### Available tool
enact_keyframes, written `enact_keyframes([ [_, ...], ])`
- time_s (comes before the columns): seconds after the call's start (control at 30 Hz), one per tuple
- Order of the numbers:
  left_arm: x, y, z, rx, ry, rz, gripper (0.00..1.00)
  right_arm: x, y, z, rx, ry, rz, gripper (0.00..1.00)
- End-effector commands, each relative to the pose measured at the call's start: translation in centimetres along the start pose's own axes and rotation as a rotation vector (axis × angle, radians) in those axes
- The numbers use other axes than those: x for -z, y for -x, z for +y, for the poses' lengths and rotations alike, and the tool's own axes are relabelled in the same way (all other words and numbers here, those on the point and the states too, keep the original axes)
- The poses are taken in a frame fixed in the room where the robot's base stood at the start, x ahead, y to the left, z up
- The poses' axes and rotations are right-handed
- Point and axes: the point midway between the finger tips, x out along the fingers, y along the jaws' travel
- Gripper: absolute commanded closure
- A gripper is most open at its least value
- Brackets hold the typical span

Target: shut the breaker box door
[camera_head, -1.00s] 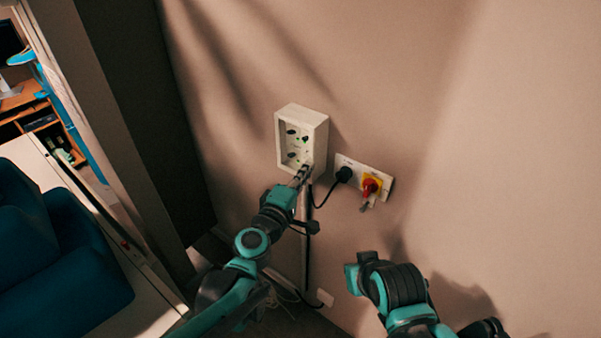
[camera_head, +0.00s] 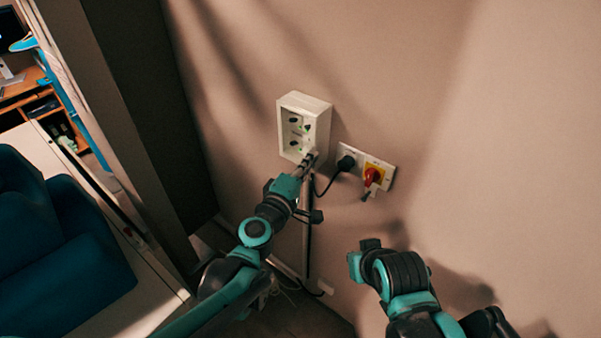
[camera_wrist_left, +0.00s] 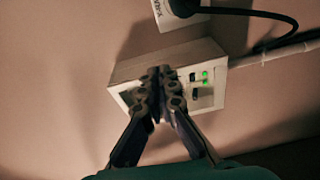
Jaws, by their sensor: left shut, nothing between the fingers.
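The breaker box (camera_head: 326,128) is a small white box on the wall. Its front shows dark switches and green lights, and I cannot make out a separate door panel. My left gripper (camera_head: 309,159) is shut and empty, with its tips at the lower right corner of the box. In the left wrist view the left gripper (camera_wrist_left: 161,76) is in front of the breaker box (camera_wrist_left: 165,62) and hides part of its face. Whether the tips touch it is unclear. My right arm is at the lower right of the head view, but its fingers do not show.
Right of the box is a white wall plate (camera_head: 391,174) with a black plug (camera_head: 346,162) and cable, and a red and yellow rotary switch (camera_head: 373,176). A conduit (camera_head: 308,235) runs down below the box. A blue seat (camera_head: 75,265) stands at left. The right wall is clear.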

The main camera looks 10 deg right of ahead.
Motion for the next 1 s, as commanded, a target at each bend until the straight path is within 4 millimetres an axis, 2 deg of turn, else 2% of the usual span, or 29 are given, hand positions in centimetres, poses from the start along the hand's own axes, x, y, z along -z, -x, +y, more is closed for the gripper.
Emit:
enact_keyframes([
  [0.2, 0.0, 4.8, -0.1, 0.0, 0.0, 0.001, 1.0, 0.0, 0.0, 0.0, 0.0, 0.0, 0.0, 1.0],
  [0.4, 0.0, 8.5, -0.1, 0.0, 0.001, 0.0, 1.0, 0.0, 0.0, 0.0, 0.0, 0.0, 0.0, 1.0],
  [0.6, 0.0, 10.3, -0.1, 0.0, 0.001, 0.001, 1.0, 0.0, 0.0, 0.0, 0.0, 0.0, 0.0, 1.0],
  [0.87, 0.0, 10.8, -0.1, 0.001, -0.003, -0.001, 1.0, 0.0, 0.0, 0.0, 0.0, 0.0, 0.0, 1.0],
  [1.0, 0.1, 11.3, -0.3, 0.031, -0.104, -0.023, 1.0, 0.0, 0.0, 0.0, 0.0, 0.0, 0.0, 1.0],
])
